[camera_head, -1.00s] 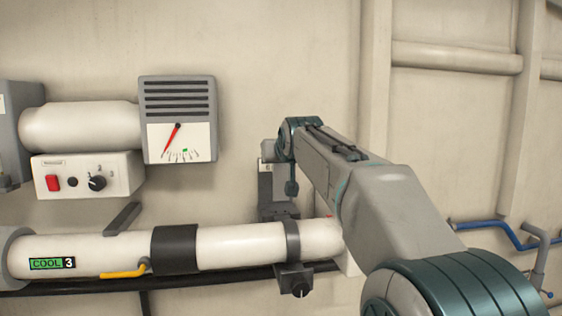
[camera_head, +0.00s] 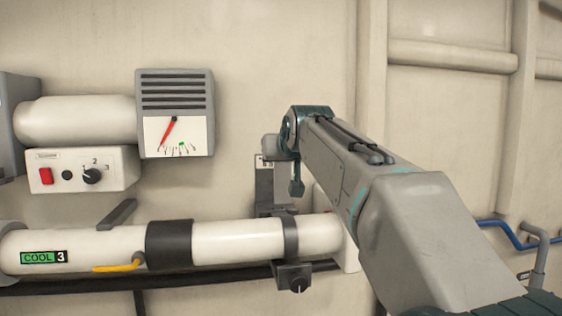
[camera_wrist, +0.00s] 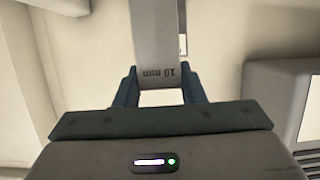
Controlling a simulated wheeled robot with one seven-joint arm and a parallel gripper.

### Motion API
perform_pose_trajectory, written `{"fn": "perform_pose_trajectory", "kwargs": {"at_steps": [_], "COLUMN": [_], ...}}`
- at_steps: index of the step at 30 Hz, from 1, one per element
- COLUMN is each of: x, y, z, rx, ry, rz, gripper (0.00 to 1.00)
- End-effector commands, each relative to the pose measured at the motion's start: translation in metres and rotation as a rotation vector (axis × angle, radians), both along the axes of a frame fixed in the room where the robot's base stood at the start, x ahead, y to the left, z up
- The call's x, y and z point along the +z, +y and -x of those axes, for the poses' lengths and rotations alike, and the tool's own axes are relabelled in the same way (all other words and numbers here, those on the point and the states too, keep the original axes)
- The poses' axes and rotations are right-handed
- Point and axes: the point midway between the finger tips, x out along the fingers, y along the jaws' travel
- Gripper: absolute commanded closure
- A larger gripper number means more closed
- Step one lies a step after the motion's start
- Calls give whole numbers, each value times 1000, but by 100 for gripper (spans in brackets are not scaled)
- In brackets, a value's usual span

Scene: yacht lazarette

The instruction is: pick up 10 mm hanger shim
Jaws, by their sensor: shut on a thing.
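The 10 mm hanger shim (camera_wrist: 157,40) is a flat grey strip with an upside-down "10 mm" mark, seen in the wrist view. My gripper (camera_wrist: 158,82) is shut on it, one dark finger on each side near the marked end. The shim runs out past the top of the wrist view, so its far end is hidden. In the head view my arm reaches to the wall above the white pipe (camera_head: 235,240).
A black strap and hanger (camera_head: 291,240) hold the pipe just below my wrist. A grey gauge box (camera_head: 176,112) and a white switch panel (camera_head: 84,170) are at left. A yellow lever (camera_head: 118,267) sits on the pipe. A blue pipe (camera_head: 505,233) is at right.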

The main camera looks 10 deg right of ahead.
Motion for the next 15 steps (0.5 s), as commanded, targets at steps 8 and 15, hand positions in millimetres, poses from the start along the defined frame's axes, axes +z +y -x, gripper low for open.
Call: {"fn": "perform_pose_trajectory", "kwargs": {"at_steps": [8, 15], "x": [-2, -1], "y": [0, 0], "z": [23, 42], "rx": [0, -1], "ry": [-2, -2], "rz": [0, 0], "gripper": [89, 89]}}
